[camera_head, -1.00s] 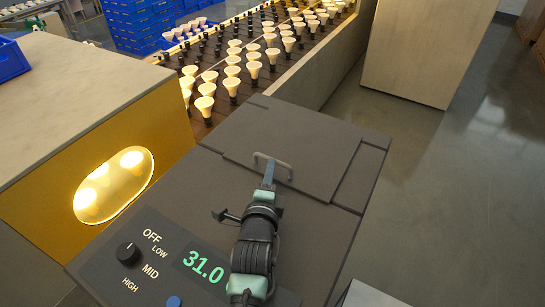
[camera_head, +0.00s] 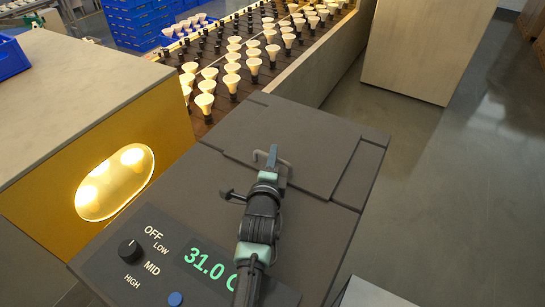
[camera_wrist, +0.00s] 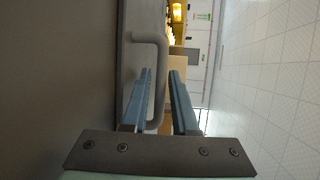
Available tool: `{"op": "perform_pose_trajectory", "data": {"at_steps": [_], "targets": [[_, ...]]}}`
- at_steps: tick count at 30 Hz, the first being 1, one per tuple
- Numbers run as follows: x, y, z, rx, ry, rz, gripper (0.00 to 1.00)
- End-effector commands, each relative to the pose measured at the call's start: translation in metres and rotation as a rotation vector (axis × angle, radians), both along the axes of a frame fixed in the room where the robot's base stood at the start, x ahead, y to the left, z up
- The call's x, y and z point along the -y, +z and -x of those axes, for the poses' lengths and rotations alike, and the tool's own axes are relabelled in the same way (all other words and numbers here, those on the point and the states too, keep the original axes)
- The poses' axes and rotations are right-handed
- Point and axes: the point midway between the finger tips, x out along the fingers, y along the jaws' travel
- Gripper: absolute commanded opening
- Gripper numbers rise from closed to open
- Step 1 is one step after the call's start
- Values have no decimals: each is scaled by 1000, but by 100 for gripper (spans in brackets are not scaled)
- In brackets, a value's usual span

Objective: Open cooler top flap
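The cooler (camera_head: 300,225) is a dark grey box with a top flap (camera_head: 290,150) that lies flat and closed. A light grey bar handle (camera_head: 286,162) stands on the flap; it also shows in the wrist view (camera_wrist: 161,70). My gripper (camera_head: 272,156) is at the handle, its blue fingers pointing away from my body. In the wrist view the two fingers (camera_wrist: 160,85) are apart, and the handle's bar runs between them with a gap to the right finger. I cannot tell whether the left finger touches the handle.
The cooler's front panel (camera_head: 160,262) carries a knob, a blue button and a green 31.0 display. A yellow-sided cabinet (camera_head: 70,180) with a lit window stands at left. A rack of bulbs (camera_head: 215,85) lies behind. Open floor (camera_head: 450,190) is at right.

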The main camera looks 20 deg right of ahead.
Motion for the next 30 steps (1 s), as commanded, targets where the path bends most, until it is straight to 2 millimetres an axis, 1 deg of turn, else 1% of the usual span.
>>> {"op": "perform_pose_trajectory", "data": {"at_steps": [1,5,6,30], "targets": [[0,0,0,0,0,0,25],[0,0,0,0,0,0,2],[0,0,0,0,0,0,0],[0,0,0,-1,0,0,0]]}}
